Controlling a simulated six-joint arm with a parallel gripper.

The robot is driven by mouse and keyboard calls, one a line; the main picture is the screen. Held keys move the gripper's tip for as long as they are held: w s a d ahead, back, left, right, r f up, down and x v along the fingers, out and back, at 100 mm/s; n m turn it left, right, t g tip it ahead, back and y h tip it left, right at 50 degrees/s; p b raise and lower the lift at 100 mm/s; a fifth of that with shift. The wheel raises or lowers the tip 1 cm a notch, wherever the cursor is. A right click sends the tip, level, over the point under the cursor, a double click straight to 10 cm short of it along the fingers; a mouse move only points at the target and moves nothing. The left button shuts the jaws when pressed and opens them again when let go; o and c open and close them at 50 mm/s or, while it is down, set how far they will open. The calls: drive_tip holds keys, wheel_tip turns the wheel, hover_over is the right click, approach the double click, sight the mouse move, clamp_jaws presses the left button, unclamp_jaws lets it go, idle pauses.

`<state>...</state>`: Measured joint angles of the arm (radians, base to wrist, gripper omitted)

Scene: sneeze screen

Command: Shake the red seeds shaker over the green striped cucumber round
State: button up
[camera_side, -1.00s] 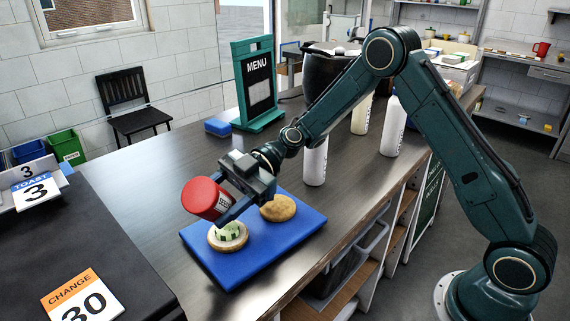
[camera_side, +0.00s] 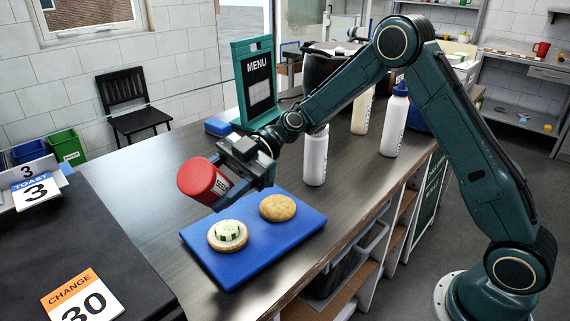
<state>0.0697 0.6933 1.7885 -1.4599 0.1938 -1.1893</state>
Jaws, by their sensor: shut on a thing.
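The red seeds shaker (camera_side: 203,180) is tilted well over onto its side, with a pale label facing right. My gripper (camera_side: 232,192) is shut on it and holds it in the air above the far left edge of the blue board. The green striped cucumber round (camera_side: 229,230) lies on a pale round base on the left part of the blue board (camera_side: 262,256). In the picture the shaker is above and left of the cucumber round, apart from it. I cannot see any seeds falling.
A plain tan round (camera_side: 277,207) lies on the board right of the cucumber. Bottles (camera_side: 315,158) (camera_side: 394,122) stand farther back on the counter. A menu stand (camera_side: 256,85) and a blue block (camera_side: 218,127) are at the back. The counter left of the board is clear.

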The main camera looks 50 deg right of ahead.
drive_tip(key=shift+f, duration=0.1)
drive_tip(key=shift+f, duration=1.65)
drive_tip(key=shift+r, duration=0.1)
drive_tip(key=shift+r, duration=1.65)
drive_tip(key=shift+f, duration=1.75)
drive_tip(key=shift+r, duration=0.15)
drive_tip(key=shift+r, duration=1.65)
drive_tip(key=shift+f, duration=0.15)
